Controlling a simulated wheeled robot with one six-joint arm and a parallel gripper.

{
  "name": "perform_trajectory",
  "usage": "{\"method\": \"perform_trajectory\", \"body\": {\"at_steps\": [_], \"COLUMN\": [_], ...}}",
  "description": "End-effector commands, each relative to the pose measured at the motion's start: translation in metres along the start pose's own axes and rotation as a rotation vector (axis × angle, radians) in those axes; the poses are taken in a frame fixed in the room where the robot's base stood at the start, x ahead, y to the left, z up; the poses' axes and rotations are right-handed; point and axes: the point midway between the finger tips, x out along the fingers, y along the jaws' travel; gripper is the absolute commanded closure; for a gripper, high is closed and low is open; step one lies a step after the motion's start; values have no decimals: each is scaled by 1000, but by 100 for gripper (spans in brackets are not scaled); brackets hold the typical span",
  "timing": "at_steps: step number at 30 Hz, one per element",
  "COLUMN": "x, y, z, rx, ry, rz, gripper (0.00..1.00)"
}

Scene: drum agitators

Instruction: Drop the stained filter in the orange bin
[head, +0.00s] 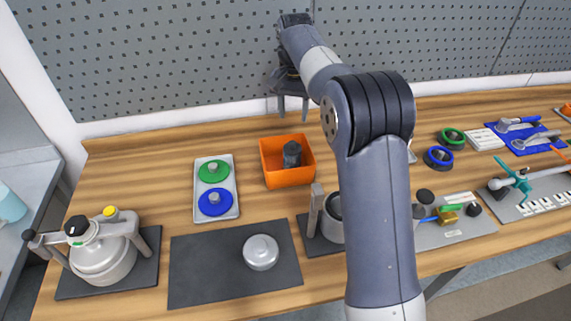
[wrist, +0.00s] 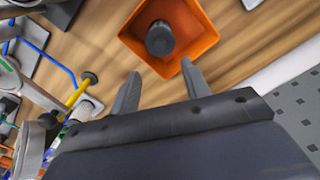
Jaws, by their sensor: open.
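The orange bin (head: 287,180) stands on the wooden bench, left of my arm in the head view. A dark grey cylindrical piece (head: 292,154), which looks like the filter, stands inside it; stains cannot be made out. In the wrist view the bin (wrist: 204,41) is at the top, with the dark piece (wrist: 160,38) in it. My gripper (head: 293,106) is above and behind the bin, near the perforated back panel. Its two fingers are apart with nothing between them, as the wrist view also shows (wrist: 160,88).
Left of the bin is a light tray (head: 228,188) with a green and a blue disc. A grey mat (head: 205,270) holds a round metal lid (head: 260,252). A clamped metal drum (head: 103,262) is at far left. Tools and rings crowd the right.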

Motion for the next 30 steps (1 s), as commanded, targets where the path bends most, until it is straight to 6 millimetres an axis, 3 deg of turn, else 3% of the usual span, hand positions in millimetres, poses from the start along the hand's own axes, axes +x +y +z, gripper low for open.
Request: {"method": "perform_trajectory", "body": {"at_steps": [6, 16, 23, 30], "x": [-35, -46, -37, 2], "y": [0, 0, 0, 0], "z": [-1, 0, 0, 1], "rx": [0, 0, 0, 0], "ry": [2, 0, -3, -5], "rz": [-1, 0, 2, 3], "gripper": [55, 55, 55, 55]}}
